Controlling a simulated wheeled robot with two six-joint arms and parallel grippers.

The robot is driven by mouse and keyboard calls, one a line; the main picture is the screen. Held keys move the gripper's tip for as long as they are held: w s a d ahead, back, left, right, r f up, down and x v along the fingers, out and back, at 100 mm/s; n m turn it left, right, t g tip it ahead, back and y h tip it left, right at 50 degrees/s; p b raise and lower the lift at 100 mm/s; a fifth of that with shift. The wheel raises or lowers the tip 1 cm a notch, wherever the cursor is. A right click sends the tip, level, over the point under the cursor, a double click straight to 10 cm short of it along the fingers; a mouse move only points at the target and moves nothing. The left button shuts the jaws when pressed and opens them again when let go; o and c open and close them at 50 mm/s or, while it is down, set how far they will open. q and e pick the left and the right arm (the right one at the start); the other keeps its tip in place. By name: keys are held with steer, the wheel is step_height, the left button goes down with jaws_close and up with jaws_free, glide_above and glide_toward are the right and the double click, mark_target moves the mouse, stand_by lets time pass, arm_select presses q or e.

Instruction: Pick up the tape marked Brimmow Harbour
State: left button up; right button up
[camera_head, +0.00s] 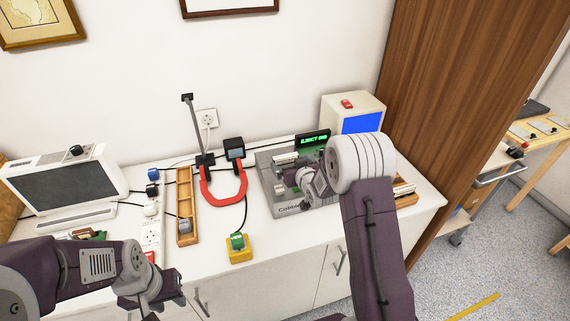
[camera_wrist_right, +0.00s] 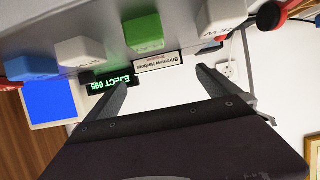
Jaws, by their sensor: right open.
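The tape marked Brimmow Harbour (camera_wrist_right: 159,66) shows its white label edge, upside down, at the front of the grey deck in the right wrist view. How far it stands out of the deck I cannot tell. The grey deck (camera_head: 268,180) sits on the counter in the head view, partly covered by my right arm. My right gripper (camera_wrist_right: 160,80) is open, its two fingers on either side of the tape's label in the picture, with nothing between them. My left gripper (camera_head: 150,292) is low at the left in the head view; its fingers are not clear.
A green display (camera_head: 313,139) reads EJECT. A blue-screened box (camera_head: 361,124) stands behind.

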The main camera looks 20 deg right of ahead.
mark_target(287, 158)
steer(key=shift+w+d+f, duration=0.1)
steer(key=shift+w+f, duration=0.1)
steer(key=shift+w, duration=0.1)
steer(key=x, duration=0.4)
steer(key=shift+w+f, duration=0.25)
steer(key=c, duration=1.2)
steer(key=shift+c, duration=0.2)
steer(key=shift+r, duration=0.2)
